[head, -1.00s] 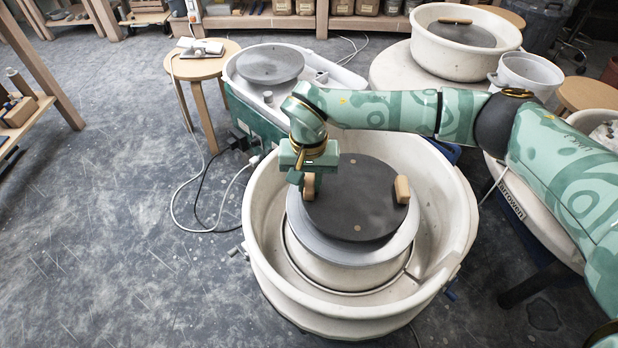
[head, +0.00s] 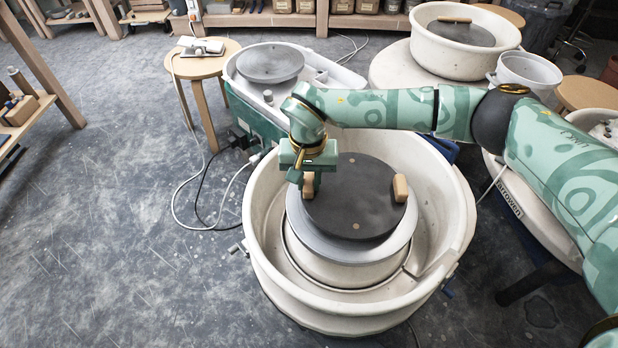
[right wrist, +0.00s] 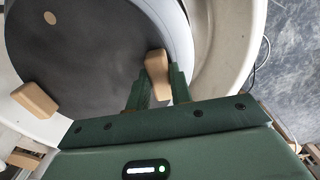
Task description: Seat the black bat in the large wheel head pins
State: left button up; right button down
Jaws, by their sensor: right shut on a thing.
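The black bat (head: 354,196) is a dark round disc with two wooden blocks on its rim and light dots on its face. It lies over the grey large wheel head (head: 338,246) inside the cream splash pan; whether it touches the head or the pins I cannot tell. My right gripper (head: 308,184) is shut on the bat's left wooden block. In the right wrist view the fingers (right wrist: 158,95) straddle that block (right wrist: 157,70), and the other block (right wrist: 35,99) is at the left on the bat (right wrist: 85,60). The pins are hidden under the bat. My left gripper is out of view.
The splash pan's wall (head: 262,262) rings the wheel head. A smaller wheel (head: 270,63) stands behind, beside a wooden stool (head: 206,66) with cables. A white basin (head: 432,50) and bucket (head: 526,72) stand at the back right.

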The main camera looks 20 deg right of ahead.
jog(key=shift+f+b, duration=0.3)
jog(key=shift+f, duration=0.9)
jog(key=c, duration=1.2)
grip_release()
jog(key=shift+o, duration=0.2)
